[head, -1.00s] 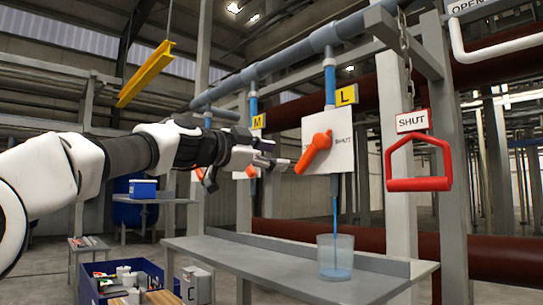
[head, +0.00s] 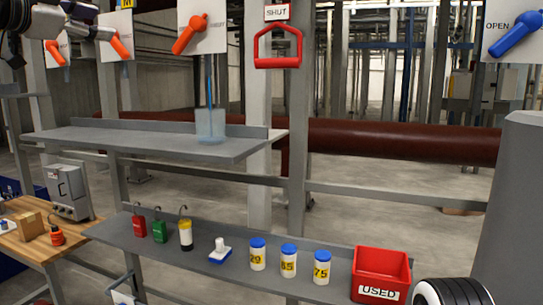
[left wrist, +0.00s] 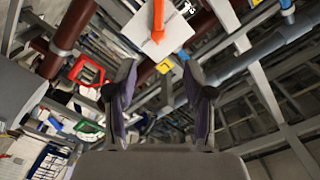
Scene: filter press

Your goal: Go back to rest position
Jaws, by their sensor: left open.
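My left gripper (head: 98,32) is at the top left of the head view, in front of the row of orange valve handles. In the left wrist view its two dark fingers (left wrist: 160,105) stand apart with nothing between them. An orange valve handle (head: 190,34) on a white plate (head: 215,38) is to the right of the gripper, with a visible gap. It also shows beyond the fingers in the left wrist view (left wrist: 158,22). My right gripper is not in view; a black and white part of my own body shows at the bottom right.
A blue stream runs into a clear beaker (head: 211,128) on the grey upper shelf (head: 90,139). The lower shelf (head: 205,268) holds locks, several blue-lidded jars and a red USED bin (head: 381,272). A red SHUT handle (head: 277,48) hangs above. A blue valve handle (head: 515,35) is at right.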

